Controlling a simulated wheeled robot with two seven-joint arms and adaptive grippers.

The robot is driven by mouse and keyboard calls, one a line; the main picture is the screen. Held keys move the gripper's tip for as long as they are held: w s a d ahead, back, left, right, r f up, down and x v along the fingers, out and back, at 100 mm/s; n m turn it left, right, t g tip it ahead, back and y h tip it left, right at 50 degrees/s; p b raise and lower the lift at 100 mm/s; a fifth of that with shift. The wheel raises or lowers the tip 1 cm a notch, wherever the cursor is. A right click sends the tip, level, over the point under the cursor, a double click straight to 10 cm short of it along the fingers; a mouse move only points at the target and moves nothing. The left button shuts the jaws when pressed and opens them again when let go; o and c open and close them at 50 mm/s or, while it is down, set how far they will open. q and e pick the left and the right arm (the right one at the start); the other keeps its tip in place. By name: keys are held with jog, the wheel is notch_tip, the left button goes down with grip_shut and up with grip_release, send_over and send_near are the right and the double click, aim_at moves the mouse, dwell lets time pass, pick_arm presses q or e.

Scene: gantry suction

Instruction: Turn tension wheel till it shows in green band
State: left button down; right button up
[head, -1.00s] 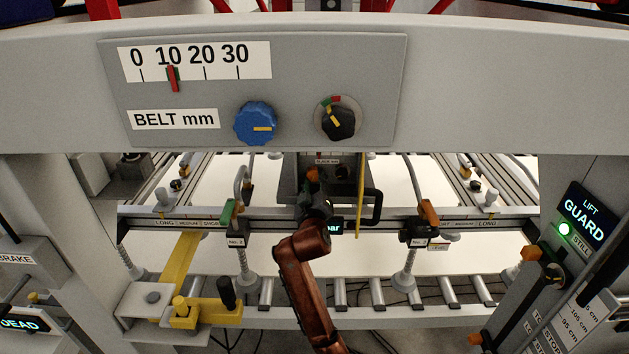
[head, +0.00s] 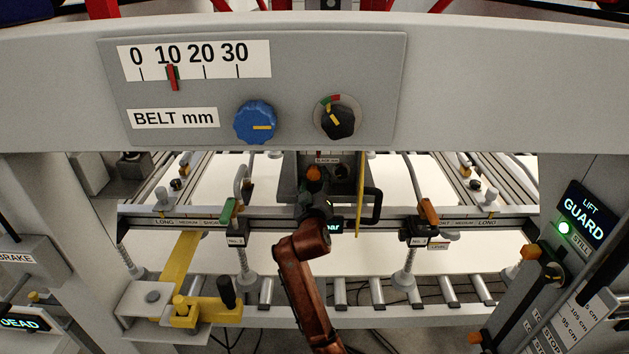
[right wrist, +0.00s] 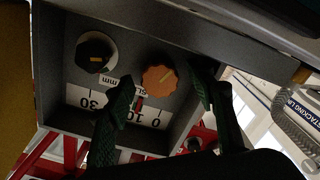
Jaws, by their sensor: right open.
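No label in view reads tension. A blue knob (head: 256,122) with a yellow mark sits on the upper panel beside the label BELT mm. Above it, a red pointer (head: 173,78) stands near 10 with a little green beside it. Below, an orange knob (head: 313,173) is on a smaller panel; in the right wrist view this orange knob (right wrist: 159,80) has a yellow mark and shows near an upside-down scale with a small red-green mark (right wrist: 138,103). My right gripper (head: 317,197) is open, its green-black fingers (right wrist: 166,102) either side of the orange knob in that view; contact is unclear.
A black selector (head: 338,122) with a green and red arc sits right of the blue knob; another black knob (right wrist: 94,55) is beside the orange one. A black handle (head: 374,206) and yellow strip (head: 361,190) stand close right of my gripper. Rollers (head: 377,292) lie below.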

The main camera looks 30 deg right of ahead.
jog(key=shift+s+a+r, duration=0.1)
jog(key=shift+s, duration=0.1)
jog(key=v, duration=1.1)
jog(key=shift+s, duration=0.35)
jog(key=shift+a, duration=0.1)
